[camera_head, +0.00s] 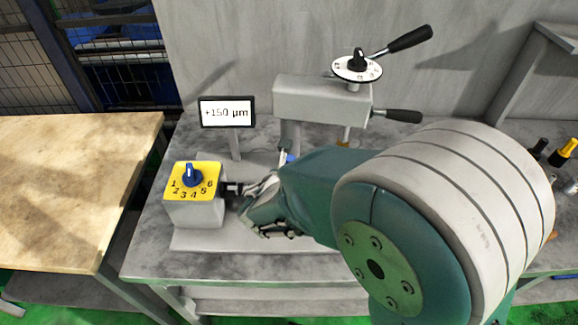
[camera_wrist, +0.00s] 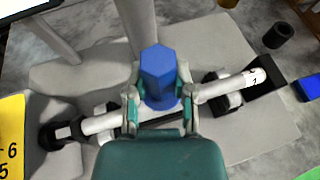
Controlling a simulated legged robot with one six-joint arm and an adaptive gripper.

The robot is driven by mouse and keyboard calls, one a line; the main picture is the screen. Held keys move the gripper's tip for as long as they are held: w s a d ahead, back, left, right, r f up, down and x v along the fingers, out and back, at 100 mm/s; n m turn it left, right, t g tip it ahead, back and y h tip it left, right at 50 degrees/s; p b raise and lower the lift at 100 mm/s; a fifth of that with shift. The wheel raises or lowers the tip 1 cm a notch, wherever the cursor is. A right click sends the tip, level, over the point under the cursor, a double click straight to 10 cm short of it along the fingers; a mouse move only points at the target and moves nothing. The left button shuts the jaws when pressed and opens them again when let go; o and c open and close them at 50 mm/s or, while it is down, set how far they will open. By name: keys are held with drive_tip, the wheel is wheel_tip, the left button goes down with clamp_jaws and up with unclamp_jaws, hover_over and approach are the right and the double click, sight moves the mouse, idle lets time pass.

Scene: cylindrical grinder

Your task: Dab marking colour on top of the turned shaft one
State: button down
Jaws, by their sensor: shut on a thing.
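In the wrist view, my gripper (camera_wrist: 159,108) has its two fingers closed on either side of a blue hexagonal marking-colour piece (camera_wrist: 158,68) with a wider round base. The pale turned shaft (camera_wrist: 102,123) runs across behind the fingers, from a dark holder at left to a dark support at right. Its right end carries small dark marks. The middle of the shaft is hidden by my gripper, so I cannot tell whether the blue piece touches it. In the head view, my gripper (camera_head: 268,205) is over the machine bed, and my arm hides most of the shaft.
A yellow numbered dial box (camera_head: 193,190) with a blue knob stands left of my gripper. A display (camera_head: 227,112) reading "+150 µm" and a grey head with black-handled levers (camera_head: 322,100) stand behind. Small bottles (camera_head: 562,152) are at the right. A wooden table (camera_head: 70,190) is at left.

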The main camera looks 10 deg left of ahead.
drive_tip(key=shift+f, duration=0.1)
drive_tip(key=shift+r, duration=3.55)
drive_tip(key=w+d+f+m+h, duration=0.1)
drive_tip(key=w+d+f, duration=0.1)
drive_tip(key=d, duration=0.7)
drive_tip(key=w+d+f+m+h, duration=0.1)
drive_tip(key=d+f, duration=0.3)
drive_tip(key=d, duration=0.5)
drive_tip(key=w+d+f+m+h, duration=0.1)
drive_tip(key=w+d+f, duration=0.2)
drive_tip(key=d, duration=0.6)
drive_tip(key=shift+w+d+f+g+h, duration=0.3)
drive_tip(key=shift+w+g, duration=0.1)
drive_tip(key=shift+w, duration=0.1)
